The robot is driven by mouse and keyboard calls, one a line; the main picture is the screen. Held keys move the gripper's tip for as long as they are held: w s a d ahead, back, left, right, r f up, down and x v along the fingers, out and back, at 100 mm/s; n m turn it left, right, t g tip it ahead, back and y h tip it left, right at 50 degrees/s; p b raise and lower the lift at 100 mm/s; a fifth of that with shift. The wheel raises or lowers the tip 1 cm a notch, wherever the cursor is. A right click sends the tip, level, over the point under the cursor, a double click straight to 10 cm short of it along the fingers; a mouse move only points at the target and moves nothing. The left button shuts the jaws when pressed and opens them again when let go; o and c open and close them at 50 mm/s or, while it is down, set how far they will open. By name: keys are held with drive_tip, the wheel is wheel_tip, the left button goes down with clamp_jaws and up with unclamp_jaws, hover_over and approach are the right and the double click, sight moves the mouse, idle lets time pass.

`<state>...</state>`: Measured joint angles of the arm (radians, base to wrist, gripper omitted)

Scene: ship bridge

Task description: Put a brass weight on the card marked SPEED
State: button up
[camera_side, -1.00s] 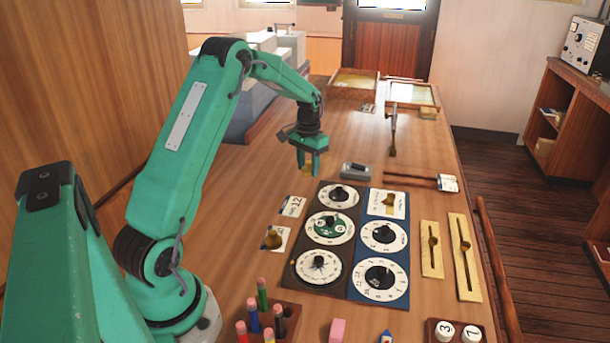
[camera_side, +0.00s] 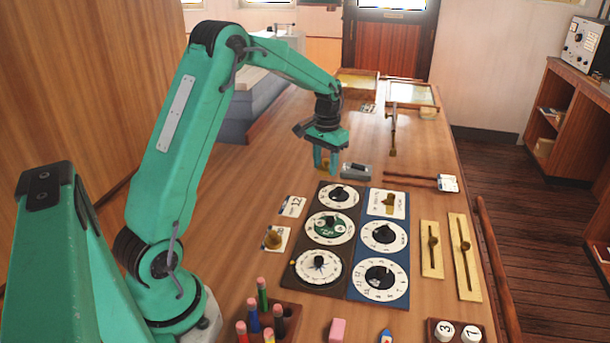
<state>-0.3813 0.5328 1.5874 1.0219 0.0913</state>
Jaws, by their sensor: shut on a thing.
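My gripper (camera_side: 326,168) is shut on a brass weight (camera_side: 322,161), mostly hidden between the fingers. It holds the weight above the table, beyond the dial panels and left of a small grey block. A bare white card (camera_side: 292,207) lies left of the dark panel; its marking is too small to read surely. A second white card (camera_side: 281,246) lies nearer the camera with another brass weight (camera_side: 272,239) standing on it. I cannot tell which card reads SPEED.
A dark dial panel (camera_side: 301,256) and a blue one (camera_side: 364,262) fill the middle. The grey block (camera_side: 356,171) sits right of the gripper. A pencil holder (camera_side: 289,328) is in front. Brass slider plates (camera_side: 431,264) lie right. Trays stand at the far end.

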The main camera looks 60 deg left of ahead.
drive_tip(key=shift+s, duration=0.1)
hover_over(290, 211)
wheel_tip(290, 211, down, 4)
drive_tip(key=shift+a+r, duration=0.1)
drive_tip(key=shift+r, duration=0.05)
idle(0.4)
drive_tip(key=shift+f, duration=3.05)
drive_tip(key=shift+f, duration=0.45)
drive_tip(key=o, duration=1.2)
